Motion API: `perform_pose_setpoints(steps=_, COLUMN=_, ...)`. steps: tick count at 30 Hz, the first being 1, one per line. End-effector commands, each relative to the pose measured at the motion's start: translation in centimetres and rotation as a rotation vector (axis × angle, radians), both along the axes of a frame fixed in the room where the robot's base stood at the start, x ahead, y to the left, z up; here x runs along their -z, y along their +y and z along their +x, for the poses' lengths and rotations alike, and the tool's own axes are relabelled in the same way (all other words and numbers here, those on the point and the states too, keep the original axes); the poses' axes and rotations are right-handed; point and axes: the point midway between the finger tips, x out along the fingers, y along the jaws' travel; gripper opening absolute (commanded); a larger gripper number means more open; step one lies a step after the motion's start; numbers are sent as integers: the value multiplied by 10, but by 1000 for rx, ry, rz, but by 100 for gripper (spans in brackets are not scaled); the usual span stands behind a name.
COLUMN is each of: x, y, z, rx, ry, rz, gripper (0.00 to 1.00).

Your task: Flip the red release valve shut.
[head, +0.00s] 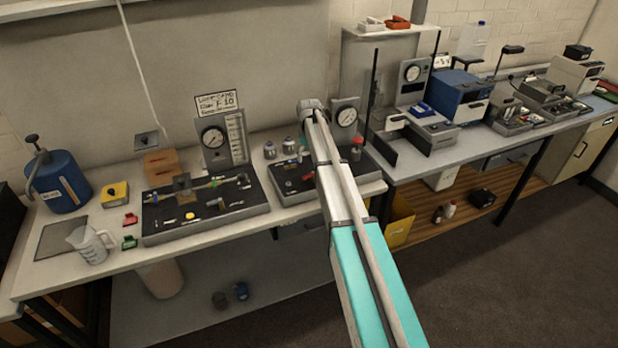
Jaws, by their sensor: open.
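A dark test panel (290,188) with a round gauge (345,117) stands on the bench at the middle. A small red part (308,176) lies on this panel just left of my arm, and a red-topped upright part (357,144) stands just right of it. I cannot tell which is the red release valve or how its lever is turned. My arm reaches up across the panel and hides its middle. My gripper is hidden behind the arm, so I cannot see its fingers or whether it touches anything.
To the left stand a second dark panel (206,208) with a gauge, a clear jug (90,245), a blue pump can (58,182) and small red and green blocks. To the right are an upright frame (376,100) and a blue instrument (461,97). Two small jars sit left of the arm.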

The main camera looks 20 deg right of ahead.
Motion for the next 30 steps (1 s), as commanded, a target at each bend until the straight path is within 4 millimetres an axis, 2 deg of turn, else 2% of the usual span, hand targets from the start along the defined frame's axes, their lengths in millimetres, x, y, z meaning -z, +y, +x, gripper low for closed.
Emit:
perform_pose_setpoints(steps=3, x=14, y=0, z=0, rx=0, ry=0, rz=0, gripper=100)
perform_pose_setpoints(steps=30, x=77, y=0, z=0, rx=0, ry=0, rz=0, gripper=100)
